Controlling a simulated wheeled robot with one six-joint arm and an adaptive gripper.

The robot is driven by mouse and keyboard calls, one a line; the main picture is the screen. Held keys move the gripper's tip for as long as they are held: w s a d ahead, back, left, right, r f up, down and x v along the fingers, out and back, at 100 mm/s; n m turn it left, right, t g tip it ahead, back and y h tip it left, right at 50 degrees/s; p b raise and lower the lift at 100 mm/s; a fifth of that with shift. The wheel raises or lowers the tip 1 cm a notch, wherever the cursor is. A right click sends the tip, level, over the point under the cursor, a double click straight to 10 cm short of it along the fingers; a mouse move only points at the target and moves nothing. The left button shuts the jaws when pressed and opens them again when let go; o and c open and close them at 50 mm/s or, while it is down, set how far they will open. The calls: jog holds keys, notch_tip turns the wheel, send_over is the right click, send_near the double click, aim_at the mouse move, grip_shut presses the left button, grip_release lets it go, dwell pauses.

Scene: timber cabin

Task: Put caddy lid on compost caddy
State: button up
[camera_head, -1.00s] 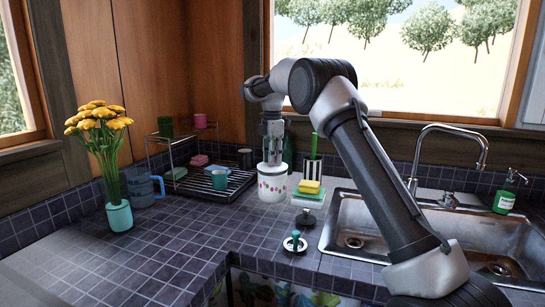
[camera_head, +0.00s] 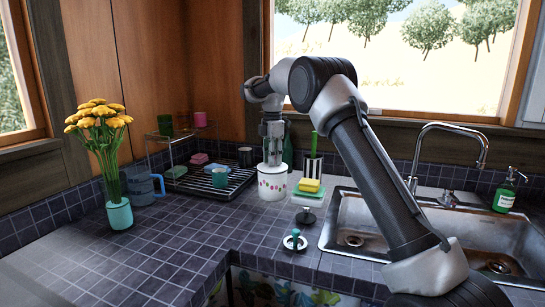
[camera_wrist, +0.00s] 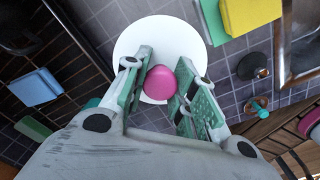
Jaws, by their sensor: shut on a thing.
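The compost caddy (camera_head: 272,187), white with coloured dots, stands upright on the tiled counter near the back wall. The caddy lid is a white disc (camera_wrist: 150,42) with a pink knob (camera_wrist: 160,83) in the wrist view. My gripper (camera_head: 272,160) points straight down over the caddy in the head view. In the wrist view its green-padded fingers (camera_wrist: 161,84) are shut on the pink knob. The lid is at the caddy's top; whether it rests on the rim or is slightly above cannot be told. The lid hides the caddy's opening in the wrist view.
A dish rack (camera_head: 205,180) with cups stands left of the caddy. A yellow and green sponge stack (camera_head: 309,188) and a striped pot (camera_head: 312,167) are close on its right. The sink (camera_head: 365,225) lies further right. A flower vase (camera_head: 119,214) stands left. The front-left counter is clear.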

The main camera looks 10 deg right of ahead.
jog(key=shift+f, duration=0.25)
jog(key=o, duration=1.1)
notch_tip(320, 180, up, 12)
